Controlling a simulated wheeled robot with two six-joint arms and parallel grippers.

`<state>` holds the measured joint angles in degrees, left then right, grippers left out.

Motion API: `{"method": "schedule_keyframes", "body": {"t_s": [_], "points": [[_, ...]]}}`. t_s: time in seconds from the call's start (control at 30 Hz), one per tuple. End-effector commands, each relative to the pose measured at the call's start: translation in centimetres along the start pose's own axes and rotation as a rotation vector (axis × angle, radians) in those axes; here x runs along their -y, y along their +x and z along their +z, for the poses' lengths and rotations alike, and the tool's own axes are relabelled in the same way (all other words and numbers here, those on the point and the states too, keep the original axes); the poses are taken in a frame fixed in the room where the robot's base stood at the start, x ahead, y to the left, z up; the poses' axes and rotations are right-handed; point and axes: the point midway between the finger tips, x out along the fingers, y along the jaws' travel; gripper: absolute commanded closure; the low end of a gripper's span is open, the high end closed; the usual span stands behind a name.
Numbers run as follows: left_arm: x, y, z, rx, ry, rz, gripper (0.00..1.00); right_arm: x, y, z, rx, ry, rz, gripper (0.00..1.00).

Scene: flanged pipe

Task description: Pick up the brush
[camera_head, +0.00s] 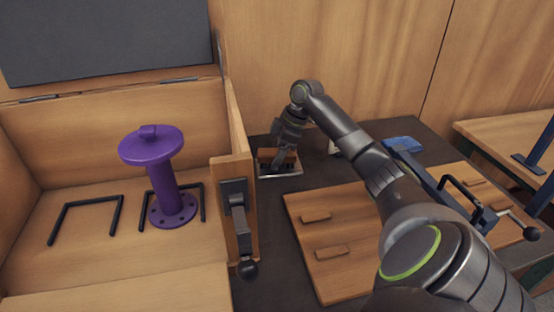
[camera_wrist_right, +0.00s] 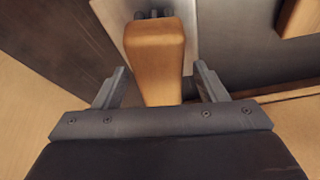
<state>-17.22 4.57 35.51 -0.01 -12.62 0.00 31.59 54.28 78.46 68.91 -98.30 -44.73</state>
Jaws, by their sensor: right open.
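The brush appears to be the wooden-handled piece (camera_head: 268,156) in a small shallow tray on the dark bench top, partly hidden by my right gripper (camera_head: 283,159). In the right wrist view, a rounded wooden handle (camera_wrist_right: 156,55) lies over a pale plate with dark round parts at its far end. The two fingers of my right gripper (camera_wrist_right: 160,84) are open, one on each side of the handle, with a gap on both sides. Any bristles are hidden. My left gripper is out of view.
A wooden box (camera_head: 84,166) at left holds a purple flanged pipe (camera_head: 163,190) and black brackets (camera_head: 87,203). Its wall and black latch (camera_head: 239,220) stand close to the tray (camera_head: 281,175). A wooden board with blocks (camera_head: 318,250) and a blue cloth (camera_head: 402,144) lie right.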

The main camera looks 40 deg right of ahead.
Motion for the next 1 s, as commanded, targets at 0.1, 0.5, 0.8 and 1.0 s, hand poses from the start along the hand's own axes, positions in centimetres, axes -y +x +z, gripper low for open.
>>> {"method": "schedule_keyframes", "body": {"t_s": [0.1, 0.5, 0.8, 1.0], "points": [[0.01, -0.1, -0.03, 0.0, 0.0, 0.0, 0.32, 0.01, 0.01, 0.01, 0.0, 0.0, 0.0, 0.35], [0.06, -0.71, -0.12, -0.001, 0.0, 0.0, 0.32, 0.01, 0.28, 0.13, 0.0, 0.0, -0.001, 0.35], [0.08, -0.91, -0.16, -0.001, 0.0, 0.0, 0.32, 0.01, 0.5, 0.21, 0.0, 0.0, -0.001, 0.35], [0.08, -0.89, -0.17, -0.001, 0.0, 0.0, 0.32, 0.01, 0.5, 0.21, 0.0, 0.0, 0.0, 0.4]]}}
